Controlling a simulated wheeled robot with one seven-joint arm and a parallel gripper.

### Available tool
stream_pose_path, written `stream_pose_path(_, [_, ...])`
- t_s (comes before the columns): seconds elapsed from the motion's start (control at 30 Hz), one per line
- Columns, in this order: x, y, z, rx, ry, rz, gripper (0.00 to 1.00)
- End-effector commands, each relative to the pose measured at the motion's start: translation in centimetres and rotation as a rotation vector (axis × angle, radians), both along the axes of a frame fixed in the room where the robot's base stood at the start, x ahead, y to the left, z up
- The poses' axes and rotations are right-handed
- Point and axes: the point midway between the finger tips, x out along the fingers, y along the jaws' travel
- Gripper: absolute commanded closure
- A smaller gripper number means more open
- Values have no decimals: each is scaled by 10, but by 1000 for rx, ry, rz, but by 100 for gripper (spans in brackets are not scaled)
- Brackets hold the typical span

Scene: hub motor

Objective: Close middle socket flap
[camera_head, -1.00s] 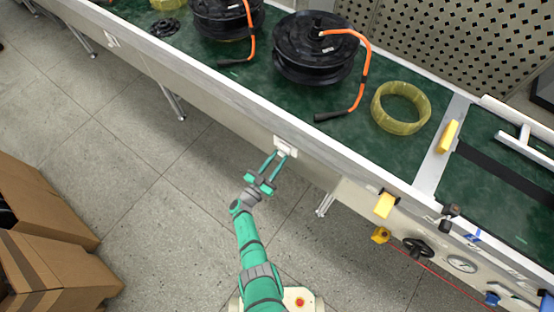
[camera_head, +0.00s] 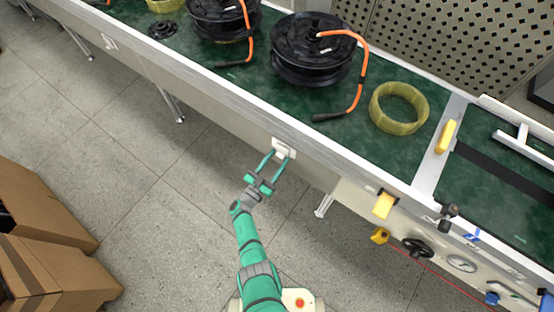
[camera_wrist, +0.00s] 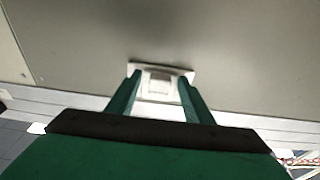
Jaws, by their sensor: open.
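A white socket plate (camera_head: 285,148) is set in the front side of the long bench, just below its edge. In the wrist view the socket plate (camera_wrist: 174,68) has a raised white flap (camera_wrist: 158,82) at its middle, which seems to stick out towards me; its exact angle is hard to tell. My gripper (camera_head: 275,155) is open, with its green fingers reaching up to the plate. In the wrist view my gripper (camera_wrist: 158,84) has one finger on each side of the flap. I cannot tell whether the fingertips touch it.
The bench (camera_head: 200,85) has a green top with black cable reels (camera_head: 310,50), an orange cable and a yellow ring (camera_head: 399,107). Another socket (camera_head: 109,42) is farther left on the bench side. Yellow blocks and a gauge (camera_head: 460,263) are at right. Cardboard boxes (camera_head: 45,205) stand at left.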

Motion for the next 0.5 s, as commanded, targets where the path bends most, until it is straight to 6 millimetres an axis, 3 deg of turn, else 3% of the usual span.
stream_pose_path(0.17, [-10,12,-3,0,0,10,53])
stream_pose_path(0.5, [-58,45,-12,-1,0,5,53])
